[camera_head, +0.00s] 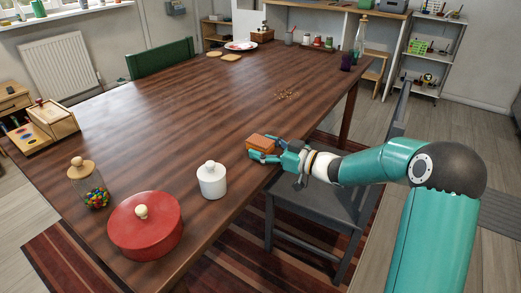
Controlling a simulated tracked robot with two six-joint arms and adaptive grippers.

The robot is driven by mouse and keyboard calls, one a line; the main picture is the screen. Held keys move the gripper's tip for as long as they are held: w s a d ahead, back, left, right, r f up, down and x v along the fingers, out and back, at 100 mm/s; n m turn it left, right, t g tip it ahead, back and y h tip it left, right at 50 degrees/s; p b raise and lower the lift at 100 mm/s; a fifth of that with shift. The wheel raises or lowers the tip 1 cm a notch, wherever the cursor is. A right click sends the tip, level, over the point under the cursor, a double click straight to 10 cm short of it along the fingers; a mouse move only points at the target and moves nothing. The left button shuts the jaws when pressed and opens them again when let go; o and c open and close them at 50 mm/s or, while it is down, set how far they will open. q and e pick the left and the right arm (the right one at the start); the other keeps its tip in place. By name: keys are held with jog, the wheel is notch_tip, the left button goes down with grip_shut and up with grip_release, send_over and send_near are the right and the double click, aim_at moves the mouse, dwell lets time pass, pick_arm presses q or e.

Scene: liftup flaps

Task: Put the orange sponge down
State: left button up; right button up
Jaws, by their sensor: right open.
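The orange sponge (261,142) is a small block at the right edge of the brown wooden table (170,115). My right gripper (259,148) is at the sponge, coming in from the right over the table edge. Its teal fingers are open, one along the sponge's near side and the other by its right end. The sponge appears to rest on the tabletop, though its underside is hidden. My left gripper is not in view.
A white lidded jar (211,181), a red round pot (146,226) and a glass jar of sweets (90,187) stand nearer on the table. Crumbs (287,94) lie behind the sponge. A grey chair (318,205) stands under my right arm. The table's middle is clear.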

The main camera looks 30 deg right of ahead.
jog(key=shift+r, duration=0.3)
jog(key=p+v, duration=0.2)
jog(key=v, duration=1)
jog(key=shift+d, duration=0.1)
jog(key=shift+f, duration=0.1)
